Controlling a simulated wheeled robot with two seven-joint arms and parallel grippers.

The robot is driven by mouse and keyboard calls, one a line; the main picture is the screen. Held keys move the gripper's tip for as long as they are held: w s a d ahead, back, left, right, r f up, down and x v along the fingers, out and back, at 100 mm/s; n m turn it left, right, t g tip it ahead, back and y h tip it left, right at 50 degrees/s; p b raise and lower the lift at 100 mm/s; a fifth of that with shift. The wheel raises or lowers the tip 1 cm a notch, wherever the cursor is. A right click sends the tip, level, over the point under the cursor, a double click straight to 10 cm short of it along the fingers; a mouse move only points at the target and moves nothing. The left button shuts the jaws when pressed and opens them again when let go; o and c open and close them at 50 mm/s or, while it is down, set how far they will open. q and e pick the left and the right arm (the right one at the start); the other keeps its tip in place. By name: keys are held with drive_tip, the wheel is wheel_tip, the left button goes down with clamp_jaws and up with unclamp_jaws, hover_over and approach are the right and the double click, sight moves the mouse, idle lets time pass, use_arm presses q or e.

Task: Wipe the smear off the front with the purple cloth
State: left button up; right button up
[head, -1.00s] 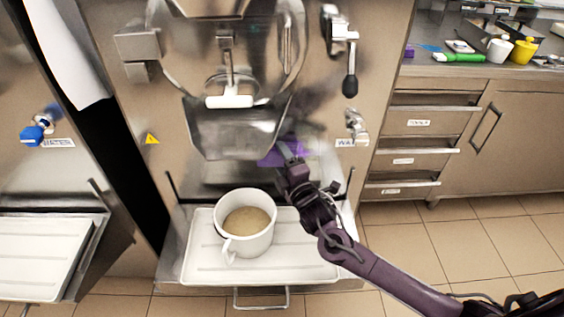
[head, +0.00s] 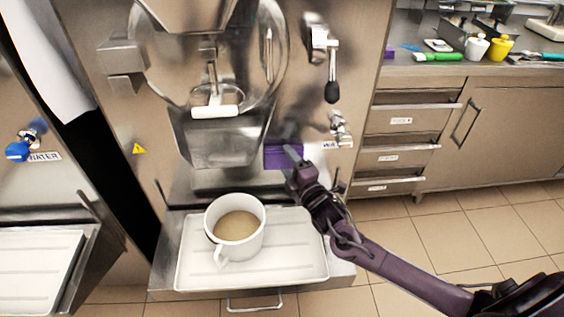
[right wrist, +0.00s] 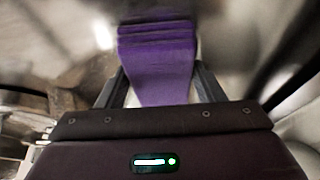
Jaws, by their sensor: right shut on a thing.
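The purple cloth (head: 281,155) is at the freezer's steel front (head: 300,128), just right of the discharge chute. My right gripper (head: 293,157) is shut on it. In the right wrist view the folded cloth (right wrist: 158,60) stands out between the two fingers of the gripper (right wrist: 160,90). I cannot tell whether the cloth touches the front. My left gripper is not in view.
A white pitcher (head: 236,226) of tan liquid stands on the white tray (head: 295,262) below the chute. The chute (head: 222,140), a black-handled lever (head: 331,88) and a water tap (head: 341,130) jut out around the cloth. A counter with tools (head: 440,68) is at right.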

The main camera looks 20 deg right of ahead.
drive_tip(key=s+d+p, duration=0.1)
drive_tip(key=d+p, duration=0.1)
drive_tip(key=d, duration=0.3)
drive_tip(key=shift+w+a, duration=0.4)
drive_tip(key=shift+a, duration=1.3)
drive_tip(key=shift+w+a, duration=0.45)
drive_tip(key=shift+a, duration=1.25)
drive_tip(key=shift+w+a, duration=0.4)
drive_tip(key=shift+a, duration=1.3)
drive_tip(key=p, duration=0.4)
approach(268, 163)
drive_tip(key=shift+w+a+r, duration=0.1)
drive_tip(key=shift+w+a, duration=0.6)
drive_tip(key=shift+w, duration=0.15)
drive_tip(key=shift+w+a, duration=0.7)
drive_tip(key=shift+w, duration=0.15)
